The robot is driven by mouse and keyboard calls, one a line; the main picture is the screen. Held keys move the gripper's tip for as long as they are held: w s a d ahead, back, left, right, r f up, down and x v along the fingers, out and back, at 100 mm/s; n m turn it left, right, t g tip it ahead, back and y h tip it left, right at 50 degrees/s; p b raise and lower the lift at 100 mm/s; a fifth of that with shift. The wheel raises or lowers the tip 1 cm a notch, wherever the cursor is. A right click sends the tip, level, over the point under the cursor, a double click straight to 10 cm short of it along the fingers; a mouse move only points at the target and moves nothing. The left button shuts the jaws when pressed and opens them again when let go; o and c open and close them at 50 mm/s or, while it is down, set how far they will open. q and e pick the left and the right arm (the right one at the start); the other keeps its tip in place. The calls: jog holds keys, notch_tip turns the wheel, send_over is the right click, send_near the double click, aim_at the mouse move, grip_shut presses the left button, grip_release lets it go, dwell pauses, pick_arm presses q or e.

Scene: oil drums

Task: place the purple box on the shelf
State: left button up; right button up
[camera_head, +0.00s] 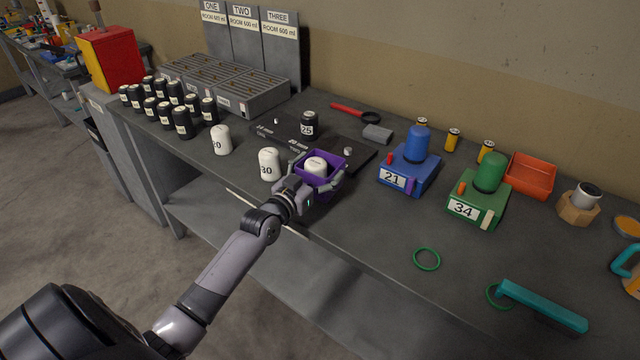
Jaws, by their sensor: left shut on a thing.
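I cannot tell whether the box touches the bench. A grey rack (245,88) with slotted tops and panels marked ONE, TWO and THREE stands at the back left. A lower shelf (235,225) shows under the bench. My right gripper is not in view.
White drums 30 (269,164) and 20 (221,140) stand left of the box. Several black drums (165,105) stand further left. A blue unit 21 (408,172) and green unit 34 (478,203) stand to the right. The front bench between box and green ring (427,260) is clear.

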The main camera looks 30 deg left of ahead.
pick_arm(q)
notch_tip(320, 180, down, 3)
jog(key=shift+s+r+b, duration=0.15)
jog(key=shift+b, duration=0.75)
jog(key=shift+f, duration=0.3)
jog(key=shift+w+r, duration=0.1)
jog(key=shift+w, duration=0.1)
jog(key=o, duration=1.2)
jog(key=shift+f, duration=0.2)
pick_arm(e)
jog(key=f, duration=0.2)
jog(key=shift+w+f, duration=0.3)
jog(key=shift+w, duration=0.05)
